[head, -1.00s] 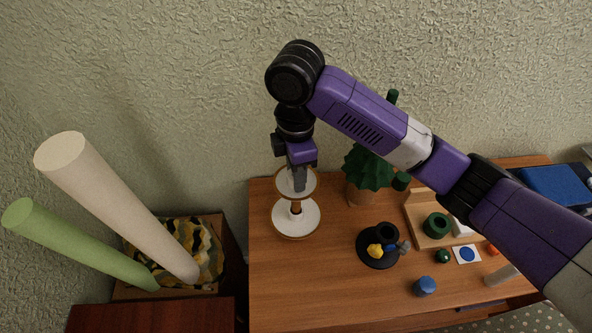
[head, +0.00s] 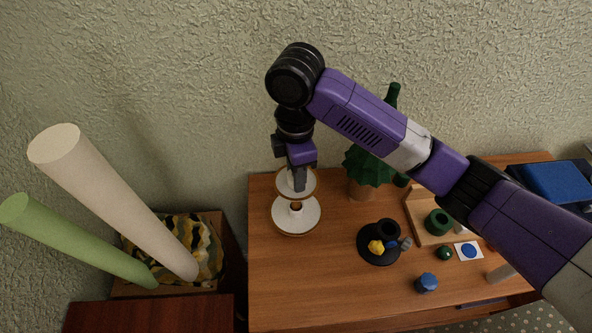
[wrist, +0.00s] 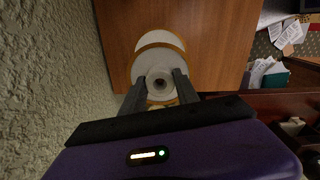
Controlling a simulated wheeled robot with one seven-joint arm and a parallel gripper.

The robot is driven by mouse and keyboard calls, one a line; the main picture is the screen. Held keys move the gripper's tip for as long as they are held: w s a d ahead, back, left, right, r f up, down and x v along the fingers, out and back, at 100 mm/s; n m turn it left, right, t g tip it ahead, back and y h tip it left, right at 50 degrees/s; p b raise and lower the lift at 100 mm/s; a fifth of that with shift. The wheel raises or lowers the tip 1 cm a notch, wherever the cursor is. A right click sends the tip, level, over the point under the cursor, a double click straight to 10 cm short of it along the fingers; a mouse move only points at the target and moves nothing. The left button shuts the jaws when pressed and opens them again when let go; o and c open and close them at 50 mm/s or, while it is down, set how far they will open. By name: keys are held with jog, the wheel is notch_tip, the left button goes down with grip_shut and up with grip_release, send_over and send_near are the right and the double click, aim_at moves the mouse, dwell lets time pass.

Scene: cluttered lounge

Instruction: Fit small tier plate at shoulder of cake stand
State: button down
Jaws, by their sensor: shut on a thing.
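The cake stand (head: 310,222) is on the left part of the wooden table, its broad white lower plate edged in gold. A pale hub with a dark opening shows at its centre in the head view. The small tier plate (head: 283,187), white with a gold rim, is above it. My gripper (head: 299,186) points down and is shut on the small plate's raised hub. In the wrist view the fingers (wrist: 161,83) flank this round hub (wrist: 160,72), with the larger plate (wrist: 160,35) partly hidden behind. I cannot tell whether the small plate touches the stand's post.
A green plant (head: 368,168) stands close to the right of the stand. A black dish (head: 372,256) with small pieces, a blue knob (head: 426,283) and a wooden tray (head: 416,215) lie farther right. The table's left front area is clear.

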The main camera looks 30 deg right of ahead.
jog(key=shift+f+b, duration=0.95)
jog(key=shift+f, duration=0.7)
jog(key=c, duration=0.8)
grip_release()
jog(key=shift+c, duration=0.2)
jog(key=shift+r, duration=0.1)
notch_tip(320, 180, up, 8)
jog(key=shift+f+p, duration=0.2)
jog(key=shift+p, duration=0.2)
